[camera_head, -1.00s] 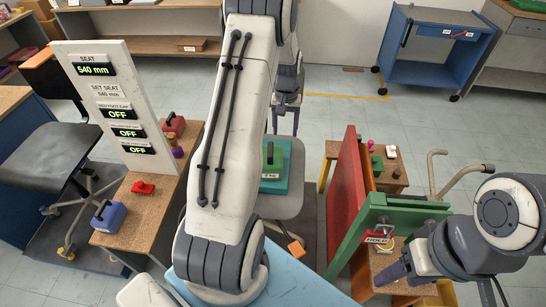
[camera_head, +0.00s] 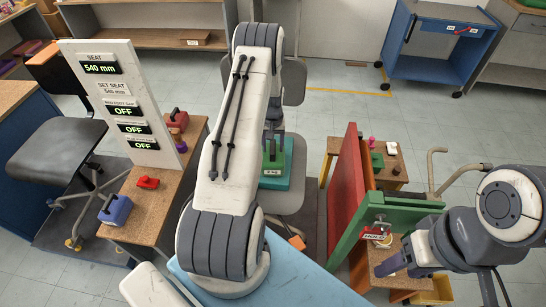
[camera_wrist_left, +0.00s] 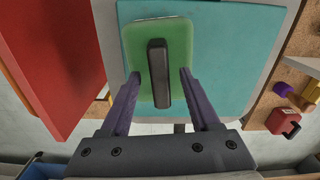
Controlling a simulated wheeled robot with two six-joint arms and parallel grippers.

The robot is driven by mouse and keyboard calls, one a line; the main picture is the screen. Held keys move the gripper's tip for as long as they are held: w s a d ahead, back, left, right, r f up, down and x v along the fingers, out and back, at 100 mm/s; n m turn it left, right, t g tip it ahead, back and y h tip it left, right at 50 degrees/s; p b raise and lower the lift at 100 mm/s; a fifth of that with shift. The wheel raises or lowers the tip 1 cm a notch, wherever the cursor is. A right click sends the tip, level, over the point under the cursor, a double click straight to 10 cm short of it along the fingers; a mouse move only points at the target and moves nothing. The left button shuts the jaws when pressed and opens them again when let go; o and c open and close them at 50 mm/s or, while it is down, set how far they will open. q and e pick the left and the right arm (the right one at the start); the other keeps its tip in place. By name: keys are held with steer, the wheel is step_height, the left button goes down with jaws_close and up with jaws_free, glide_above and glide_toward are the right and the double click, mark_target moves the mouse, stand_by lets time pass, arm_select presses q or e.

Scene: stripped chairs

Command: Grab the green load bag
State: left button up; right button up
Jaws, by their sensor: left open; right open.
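My left gripper (camera_wrist_left: 160,76) is open, one purple finger on each side of the handle, with gaps showing. In the head view my left gripper (camera_head: 273,139) is above the bag and hides part of it. My right gripper (camera_head: 388,268) is open at the lower right, away from the bag.
At left, a wooden bench (camera_head: 140,228) holds a blue-purple weight (camera_head: 116,210), a red piece (camera_head: 148,182) and a display board (camera_head: 118,100).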

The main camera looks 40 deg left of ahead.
arm_select(q)
steer(key=shift+f, duration=0.3)
jaws_close()
stand_by(1.1)
steer(key=shift+w+a+r, duration=0.1)
steer(key=shift+w+r, duration=0.1)
steer(key=shift+r, duration=0.05)
